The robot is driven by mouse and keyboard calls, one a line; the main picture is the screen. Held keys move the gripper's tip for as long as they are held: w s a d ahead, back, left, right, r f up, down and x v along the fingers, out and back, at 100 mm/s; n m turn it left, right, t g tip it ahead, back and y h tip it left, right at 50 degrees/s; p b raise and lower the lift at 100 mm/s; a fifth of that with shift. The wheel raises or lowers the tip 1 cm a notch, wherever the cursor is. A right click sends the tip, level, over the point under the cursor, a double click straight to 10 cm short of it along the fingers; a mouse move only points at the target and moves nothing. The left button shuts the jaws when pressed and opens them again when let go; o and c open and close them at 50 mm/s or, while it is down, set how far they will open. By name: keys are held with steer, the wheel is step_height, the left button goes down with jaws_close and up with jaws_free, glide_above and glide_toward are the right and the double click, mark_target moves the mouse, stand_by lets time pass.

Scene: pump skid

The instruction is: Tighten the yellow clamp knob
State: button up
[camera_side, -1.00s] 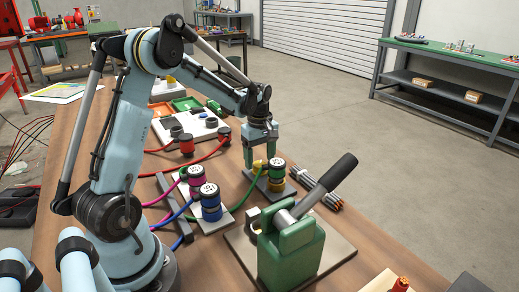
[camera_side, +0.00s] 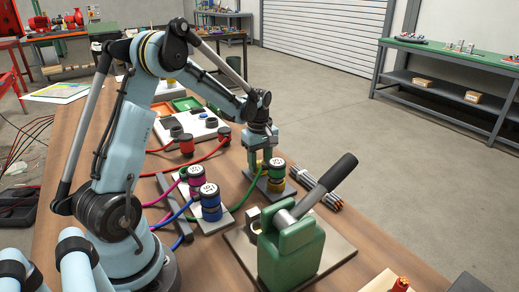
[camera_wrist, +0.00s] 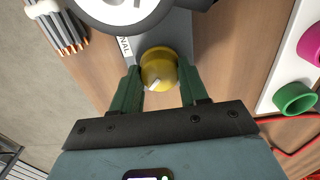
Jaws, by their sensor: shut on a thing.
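The yellow clamp knob (camera_wrist: 158,68) shows in the wrist view, round with a pale pointer mark on its face. It sits at the end of a grey base plate (camera_wrist: 178,38) with a partly hidden label. My gripper (camera_wrist: 157,84) is shut on it, one green finger on each side.
A green block with a black-handled lever (camera_side: 295,235) stands in front. Blue and magenta round fittings (camera_side: 209,200) with hoses are to the left. A bundle of cables (camera_side: 315,188) lies to the right, with bare floor beyond.

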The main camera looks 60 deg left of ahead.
steer(key=m, duration=0.4)
steer(key=shift+m, duration=0.4)
steer(key=m, duration=0.9)
steer(key=shift+m, duration=2.1)
steer(key=o, duration=1.1)
steer(key=shift+c, duration=0.2)
